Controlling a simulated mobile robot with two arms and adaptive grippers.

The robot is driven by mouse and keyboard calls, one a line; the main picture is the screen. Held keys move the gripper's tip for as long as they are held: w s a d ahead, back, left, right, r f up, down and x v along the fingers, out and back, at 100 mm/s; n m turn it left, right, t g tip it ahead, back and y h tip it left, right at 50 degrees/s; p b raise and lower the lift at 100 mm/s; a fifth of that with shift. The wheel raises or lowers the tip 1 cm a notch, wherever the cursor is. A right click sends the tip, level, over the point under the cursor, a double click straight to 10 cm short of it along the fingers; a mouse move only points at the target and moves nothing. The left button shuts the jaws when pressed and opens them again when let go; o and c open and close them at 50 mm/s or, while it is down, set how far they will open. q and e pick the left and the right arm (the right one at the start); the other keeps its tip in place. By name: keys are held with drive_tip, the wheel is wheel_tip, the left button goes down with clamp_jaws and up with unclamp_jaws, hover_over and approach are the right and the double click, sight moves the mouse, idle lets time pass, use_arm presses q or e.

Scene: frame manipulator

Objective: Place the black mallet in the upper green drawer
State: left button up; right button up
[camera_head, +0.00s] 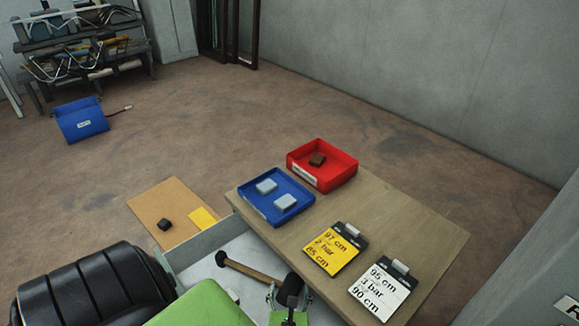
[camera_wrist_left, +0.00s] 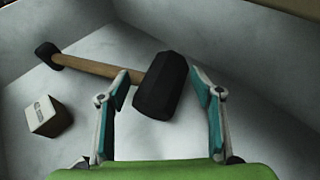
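The black mallet (camera_wrist_left: 160,86) lies in an open drawer with a pale grey inside, seen in the wrist view at its bare floor (camera_wrist_left: 255,118). Its wooden handle (camera_head: 252,270) points to the left in the head view, and the head is partly covered by my gripper. My left gripper (camera_wrist_left: 158,80) is open, its fingers wide apart on either side of the mallet head. The left finger overlaps the handle; contact cannot be told. The drawer (camera_head: 198,249) shows at the table's near left side in the head view. No green drawer can be made out. My right gripper is not in view.
A small light box (camera_wrist_left: 48,115) lies in the drawer beside the handle. On the wooden table (camera_head: 415,225) are a blue tray (camera_head: 262,208), a red tray (camera_head: 340,172) and two clipboards, one yellow (camera_head: 333,247), one white (camera_head: 378,291). A brown board (camera_head: 160,205) lies left of the drawer.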

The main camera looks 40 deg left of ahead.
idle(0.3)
use_arm(q)
drive_tip(key=v, duration=1.2)
drive_tip(key=shift+b, duration=0.4)
drive_tip(key=shift+r, duration=0.15)
